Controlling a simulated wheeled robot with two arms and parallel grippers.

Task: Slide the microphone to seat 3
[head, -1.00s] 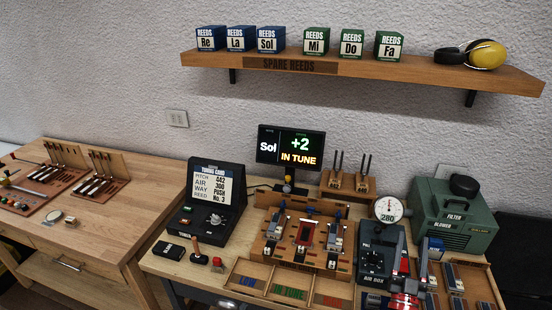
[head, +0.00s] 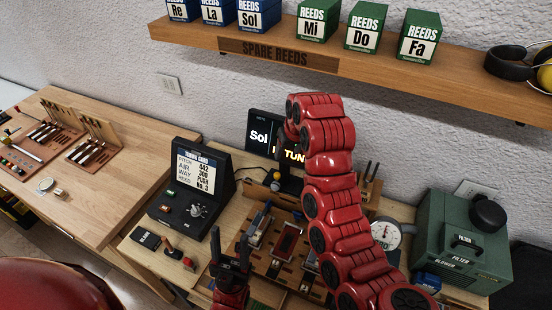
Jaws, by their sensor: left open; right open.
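The microphone (head: 276,176) appears to be the small orange-headed piece below the tuner screen, at the back of the wooden reed bench (head: 245,270). My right arm reaches up across the bench and bends down there. Its dark gripper (head: 284,184) is open beside the microphone; I cannot tell whether they touch. The red arm hides part of the bench, and I cannot make out seat 3. My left gripper (head: 231,246) is open and empty, fingers up, in front of the bench's left side.
The tuner screen (head: 260,137) stands just behind my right gripper, partly covered. The tuning card box (head: 190,185) is left of the bench, with a red-knobbed lever (head: 188,263) before it. The gauge (head: 388,234) and green blower (head: 462,240) are right. The spare reeds shelf (head: 400,82) hangs above.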

